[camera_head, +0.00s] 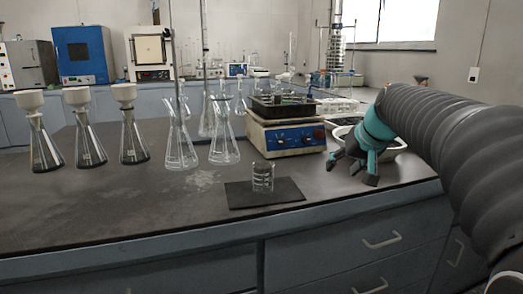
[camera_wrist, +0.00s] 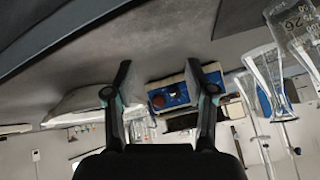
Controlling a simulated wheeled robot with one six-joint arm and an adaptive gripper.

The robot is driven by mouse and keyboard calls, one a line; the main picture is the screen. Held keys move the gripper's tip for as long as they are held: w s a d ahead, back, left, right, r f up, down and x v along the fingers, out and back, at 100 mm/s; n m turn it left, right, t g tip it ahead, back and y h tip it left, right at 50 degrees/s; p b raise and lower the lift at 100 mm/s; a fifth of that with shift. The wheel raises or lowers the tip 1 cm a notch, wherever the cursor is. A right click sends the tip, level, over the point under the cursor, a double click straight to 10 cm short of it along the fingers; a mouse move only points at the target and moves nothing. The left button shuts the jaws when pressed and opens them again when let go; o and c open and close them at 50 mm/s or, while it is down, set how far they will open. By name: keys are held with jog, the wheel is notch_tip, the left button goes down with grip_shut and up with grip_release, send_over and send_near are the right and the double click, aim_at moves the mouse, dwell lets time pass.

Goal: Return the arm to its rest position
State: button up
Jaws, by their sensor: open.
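The wrist view is upside down and shows both fingers (camera_wrist: 157,66) apart and empty. My dark ribbed arm reaches in from the right edge of the head view. The shaker (camera_head: 287,137) has a blue front panel and a dark tray on top; its panel also shows in the wrist view (camera_wrist: 168,96).
A small glass beaker (camera_head: 263,177) stands on a dark mat (camera_head: 236,198) near the bench's front edge. Several flasks, some with white funnels (camera_head: 124,92), stand at left. The white basin (camera_head: 399,144) is partly hidden behind my gripper. The front left bench top (camera_head: 120,205) is clear.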

jog(key=s+a+f, duration=0.1)
jog(key=s+f, duration=0.4)
jog(key=s, duration=0.5)
jog(key=s+a+f+g+h, duration=0.1)
jog(key=s+a+f, duration=0.1)
jog(key=s+f, duration=0.4)
jog(key=s+a+f+h, duration=0.1)
jog(key=s+f, duration=0.4)
jog(key=s, duration=0.9)
jog(key=shift+a+f+g, duration=0.15)
jog(key=shift+f+g, duration=0.15)
jog(key=shift+f, duration=0.05)
